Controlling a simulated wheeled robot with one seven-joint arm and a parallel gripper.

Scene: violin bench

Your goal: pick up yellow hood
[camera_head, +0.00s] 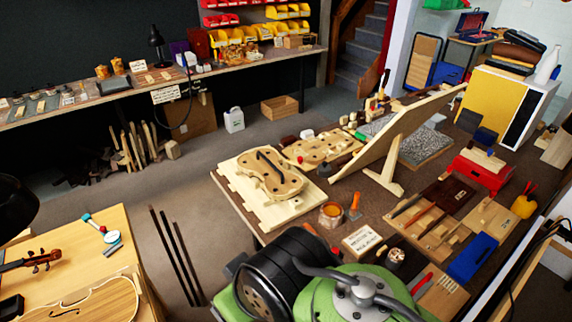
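I cannot tell for sure which thing is the yellow hood. A small rounded yellow object (523,207) stands near the right end of the central workbench (385,212), with red handles or tips sticking up at it. A larger flat yellow panel (492,100) is on the white cabinet at the back right. Green and black rounded parts with a grey bar fill the bottom centre and hide the bench's near edge; they may be my own arm. I cannot make out my gripper or its fingers in this view.
A violin body on a board (270,180), an angled wooden board (400,130), an amber jar (331,214), a blue box (472,257) and a red box (484,170) crowd the bench. A violin table (75,250) stands left. Open floor (190,195) lies between.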

